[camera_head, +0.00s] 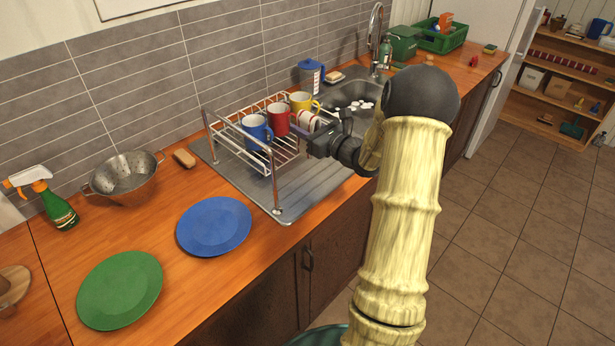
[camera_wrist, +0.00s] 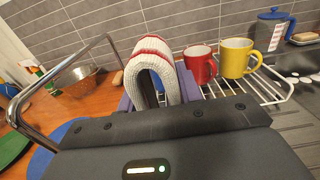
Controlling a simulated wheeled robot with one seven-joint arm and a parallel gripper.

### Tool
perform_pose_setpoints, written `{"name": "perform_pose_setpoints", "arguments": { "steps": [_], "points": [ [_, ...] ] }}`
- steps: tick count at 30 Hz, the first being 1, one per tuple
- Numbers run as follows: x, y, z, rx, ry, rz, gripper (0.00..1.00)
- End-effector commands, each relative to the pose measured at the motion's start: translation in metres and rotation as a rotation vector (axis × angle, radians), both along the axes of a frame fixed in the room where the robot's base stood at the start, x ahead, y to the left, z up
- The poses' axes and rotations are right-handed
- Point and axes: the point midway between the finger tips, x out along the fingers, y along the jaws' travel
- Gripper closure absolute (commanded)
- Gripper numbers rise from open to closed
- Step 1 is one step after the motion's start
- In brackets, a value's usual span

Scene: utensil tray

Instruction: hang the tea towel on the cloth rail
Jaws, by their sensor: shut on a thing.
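The tea towel, white with red stripes, is folded into a narrow arch between the purple fingers of my gripper (camera_wrist: 158,88). In the wrist view the towel (camera_wrist: 152,60) stands up above the jaws. In the head view the towel (camera_head: 309,119) is small and partly hidden by my gripper (camera_head: 306,131), over the right part of the dish rack. The cloth rail (camera_head: 238,129) is a chrome bar on two posts at the left of the rack. In the wrist view the rail (camera_wrist: 62,66) is at the left, apart from the towel.
A blue mug (camera_head: 257,132), a red mug (camera_head: 278,119) and a yellow mug (camera_head: 303,101) stand in the wire rack close to my gripper. A blue plate (camera_head: 214,226), a green plate (camera_head: 120,290) and a colander (camera_head: 124,177) are on the counter at the left.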

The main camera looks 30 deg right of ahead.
Motion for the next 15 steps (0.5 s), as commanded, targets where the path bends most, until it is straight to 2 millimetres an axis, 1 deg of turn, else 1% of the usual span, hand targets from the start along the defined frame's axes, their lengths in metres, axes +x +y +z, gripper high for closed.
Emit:
{"name": "perform_pose_setpoints", "arguments": {
  "steps": [5, 8, 12, 15],
  "points": [
    [0.0, 0.001, -0.003, 0.001, 0.0, 0.001, 0.88],
    [0.0, 0.001, -0.016, 0.004, 0.004, 0.001, 0.88],
    [0.0, 0.001, -0.041, 0.004, 0.005, 0.002, 0.88],
    [0.001, 0.002, -0.054, 0.002, 0.002, 0.004, 0.88]
  ]
}}
